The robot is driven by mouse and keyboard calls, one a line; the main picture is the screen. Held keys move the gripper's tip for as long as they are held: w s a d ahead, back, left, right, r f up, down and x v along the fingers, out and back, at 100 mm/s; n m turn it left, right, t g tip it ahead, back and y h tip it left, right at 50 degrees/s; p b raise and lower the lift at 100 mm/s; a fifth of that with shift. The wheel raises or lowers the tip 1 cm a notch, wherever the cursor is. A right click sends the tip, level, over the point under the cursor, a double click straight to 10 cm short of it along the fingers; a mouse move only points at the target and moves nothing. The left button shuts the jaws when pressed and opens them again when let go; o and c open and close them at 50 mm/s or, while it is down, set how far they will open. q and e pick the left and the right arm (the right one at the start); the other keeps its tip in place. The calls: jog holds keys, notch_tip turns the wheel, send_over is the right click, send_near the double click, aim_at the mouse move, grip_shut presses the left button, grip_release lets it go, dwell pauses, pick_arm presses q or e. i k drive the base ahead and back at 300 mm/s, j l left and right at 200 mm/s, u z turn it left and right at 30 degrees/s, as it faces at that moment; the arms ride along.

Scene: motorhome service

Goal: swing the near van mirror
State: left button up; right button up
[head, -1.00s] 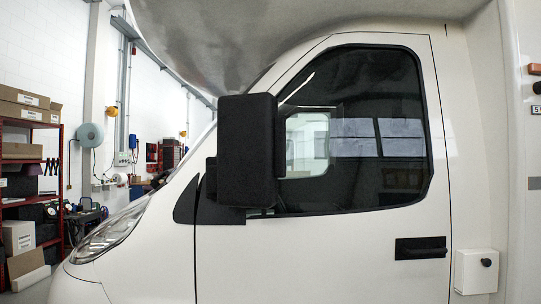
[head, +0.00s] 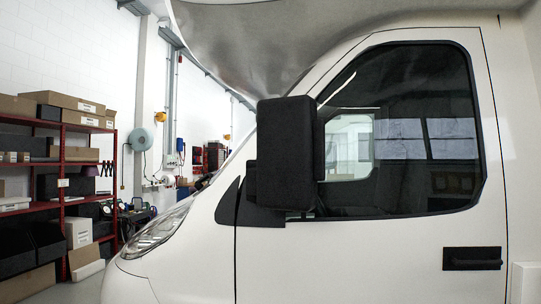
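The near van mirror (head: 285,153) is a tall black housing on the white van's side. It stands out in front of the front edge of the dark door window (head: 410,130). A black triangular mount (head: 228,203) sits at its lower left. The white van door (head: 350,260) has a black handle (head: 472,258) at the lower right. Neither of my grippers shows in the head view, so their state is hidden.
The grey-white overcab (head: 255,40) overhangs above the mirror. A headlight (head: 158,230) is at the lower left. Red shelving (head: 62,180) with boxes stands at the far left. Floor shows between shelving and van.

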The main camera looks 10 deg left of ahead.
aim_at(291, 158)
jog(key=u, duration=0.4)
jog(key=i+l+u, duration=0.15)
jog(key=u, duration=0.2)
jog(key=i+l+u, duration=0.1)
jog(key=l+u, duration=0.25)
jog(key=i+l+u, duration=0.1)
jog(key=l+u, duration=0.25)
jog(key=j, duration=0.1)
